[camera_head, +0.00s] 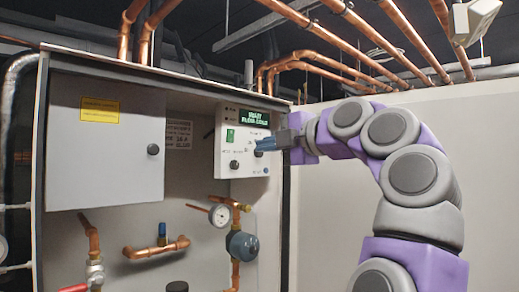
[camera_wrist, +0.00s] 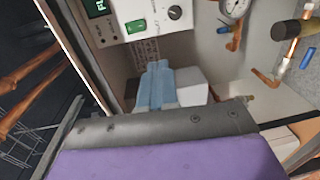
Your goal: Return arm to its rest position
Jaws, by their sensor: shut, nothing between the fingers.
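My purple and grey arm rises at the right of the head view and bends over to the left. My gripper (camera_head: 258,146) has blue fingers that are closed together and empty. In the head view it overlaps the right side of the white control unit (camera_head: 228,168), in front of its lower half; I cannot tell whether it touches. The unit has a lit green display (camera_head: 254,118), a green switch (camera_head: 230,135) and a dark knob (camera_head: 234,165). In the wrist view the closed blue fingers (camera_wrist: 156,86) point up, below the green switch (camera_wrist: 136,26) and the knob (camera_wrist: 175,12).
The open cabinet holds a grey door panel (camera_head: 105,150) with a yellow label, a round gauge (camera_head: 220,215), a dark blue-grey pump (camera_head: 242,245) and copper pipes (camera_head: 155,248). More copper pipes run overhead. The pale wall (camera_head: 325,215) right of the cabinet is bare.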

